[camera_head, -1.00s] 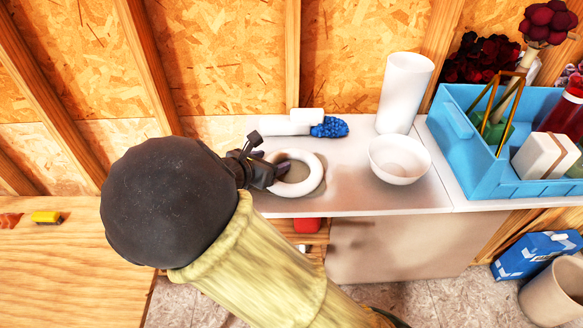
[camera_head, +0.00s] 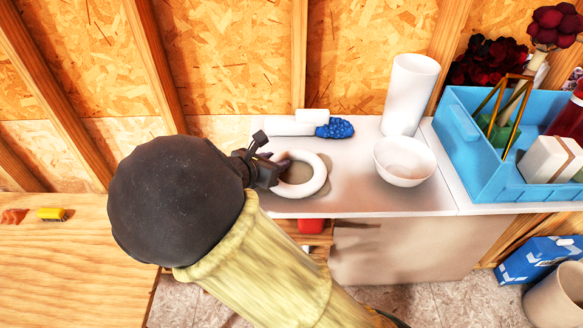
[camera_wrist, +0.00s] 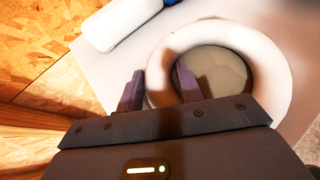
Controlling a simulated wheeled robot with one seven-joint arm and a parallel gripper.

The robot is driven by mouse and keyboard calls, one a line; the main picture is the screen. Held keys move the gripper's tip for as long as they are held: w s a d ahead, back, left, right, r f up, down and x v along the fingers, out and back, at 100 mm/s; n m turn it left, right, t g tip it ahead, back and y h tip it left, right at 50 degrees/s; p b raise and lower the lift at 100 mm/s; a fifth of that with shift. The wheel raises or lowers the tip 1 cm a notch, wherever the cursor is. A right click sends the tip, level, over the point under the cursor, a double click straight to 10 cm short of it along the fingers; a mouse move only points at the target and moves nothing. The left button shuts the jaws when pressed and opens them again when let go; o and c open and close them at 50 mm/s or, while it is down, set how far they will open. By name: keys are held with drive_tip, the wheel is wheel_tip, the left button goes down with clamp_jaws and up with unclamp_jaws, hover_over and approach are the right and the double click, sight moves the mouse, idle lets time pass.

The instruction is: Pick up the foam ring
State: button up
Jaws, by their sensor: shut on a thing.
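The foam ring (camera_head: 320,174) is a thick white ring at the left part of the white worktop (camera_head: 350,205). My gripper (camera_head: 278,168) reaches it from the left and is shut on the ring's left side. In the wrist view, the dark fingers (camera_wrist: 158,86) stand on either side of the ring's band, one outside it and one in the hole. The ring (camera_wrist: 272,70) looks roughly level there. A tan round patch shows through the hole and past its right edge. How far the ring is above the worktop is hard to tell.
A white bowl (camera_head: 404,178) and a tall white cylinder (camera_head: 409,95) stand to the right. A white bottle-like thing with a blue bristly end (camera_head: 335,129) lies behind the ring. A blue caddy (camera_head: 480,165) holds several items. Wooden wall studs rise behind.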

drive_tip(key=shift+a+r, duration=0.1)
drive_tip(key=shift+a, duration=0.05)
drive_tip(key=shift+r, duration=0.4)
wheel_tip(320, 180, up, 8)
drive_tip(key=shift+s+r+b, duration=0.1)
drive_tip(key=shift+s+b, duration=0.05)
drive_tip(key=shift+b, duration=0.3)
drive_tip(key=shift+r, duration=0.4)
idle(0.6)
